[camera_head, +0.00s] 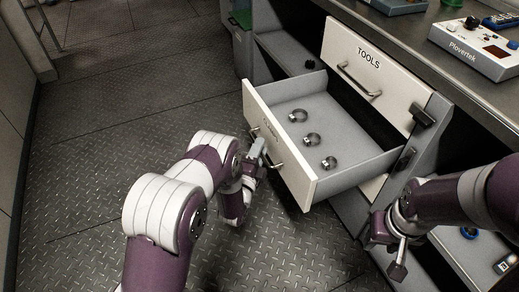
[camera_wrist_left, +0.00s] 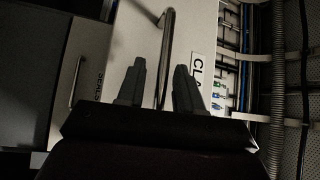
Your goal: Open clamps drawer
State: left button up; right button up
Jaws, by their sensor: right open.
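The clamps drawer (camera_head: 296,178) is pulled well out of the cabinet in the head view, with three metal ring clamps (camera_head: 312,139) lying inside. Its front carries a bar handle (camera_head: 266,148) and a label that reads "CLA" in the left wrist view, the rest cut off by a finger. My left gripper (camera_head: 258,155) is at the drawer front by the handle. In the left wrist view, its fingers (camera_wrist_left: 159,85) are apart, with the handle bar (camera_wrist_left: 165,50) showing between them; contact is not visible. My right gripper (camera_head: 396,258) is open and empty at the lower right.
The closed TOOLS drawer (camera_head: 373,75) is above and behind the open one. A Plovertek device (camera_head: 477,47) stands on the worktop at the upper right. A drawer labelled SEALS (camera_wrist_left: 85,85) shows in the left wrist view. The metal floor (camera_head: 80,160) at left is clear.

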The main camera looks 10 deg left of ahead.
pick_arm(q)
jog(key=shift+s, duration=0.1)
jog(key=p+v, duration=0.2)
jog(key=v, duration=1)
jog(key=shift+s, duration=0.3)
